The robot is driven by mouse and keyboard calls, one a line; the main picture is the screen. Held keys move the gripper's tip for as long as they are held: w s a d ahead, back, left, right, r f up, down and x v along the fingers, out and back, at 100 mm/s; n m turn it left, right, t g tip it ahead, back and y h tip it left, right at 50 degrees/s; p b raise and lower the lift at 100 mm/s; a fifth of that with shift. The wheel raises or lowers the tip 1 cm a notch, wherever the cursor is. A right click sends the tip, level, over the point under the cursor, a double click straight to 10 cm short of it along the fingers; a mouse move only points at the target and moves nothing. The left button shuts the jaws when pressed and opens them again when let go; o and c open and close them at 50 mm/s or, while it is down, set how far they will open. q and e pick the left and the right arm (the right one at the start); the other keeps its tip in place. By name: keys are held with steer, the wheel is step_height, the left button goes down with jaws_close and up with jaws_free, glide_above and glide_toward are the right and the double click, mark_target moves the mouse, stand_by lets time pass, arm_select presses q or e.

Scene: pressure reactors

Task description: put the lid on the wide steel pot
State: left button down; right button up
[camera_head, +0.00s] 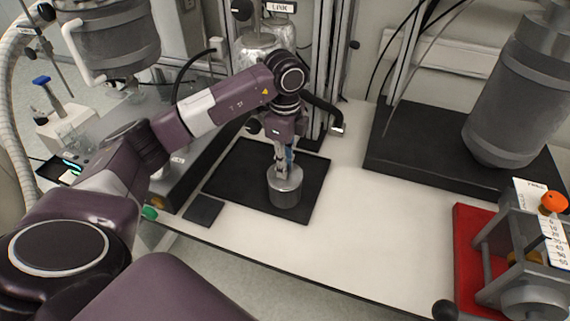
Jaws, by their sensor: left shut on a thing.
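My left gripper (282,165) points straight down over the black mat (237,167). It is shut on the lid (285,177), holding it from above by its narrow upper part. The wide steel pot (285,195) is a short grey cylinder standing upright toward the right side of the mat. The lid is right at the pot's top. From this angle I cannot tell whether it is fully seated or slightly above the rim. The fingers hide part of the lid's top. My right gripper is not in view.
A small dark square pad (203,210) lies left of the mat. A large steel vessel (525,95) stands on a black base (400,150) at right. A red-based device (468,255) is at front right. The white bench (375,225) is clear between the mat and this device.

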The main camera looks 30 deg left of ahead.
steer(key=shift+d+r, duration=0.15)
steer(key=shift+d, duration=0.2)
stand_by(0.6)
arm_select(q)
steer(key=shift+f, duration=0.15)
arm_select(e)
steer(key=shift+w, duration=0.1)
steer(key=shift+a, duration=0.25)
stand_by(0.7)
arm_select(q)
steer(key=c, duration=1.2)
jaws_free()
steer(key=shift+c, duration=0.2)
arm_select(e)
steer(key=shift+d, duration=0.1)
arm_select(q)
steer(key=shift+r+p, duration=2.8)
steer(key=shift+r, duration=0.7)
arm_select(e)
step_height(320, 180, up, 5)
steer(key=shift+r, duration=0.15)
arm_select(q)
steer(key=shift+c, duration=0.4)
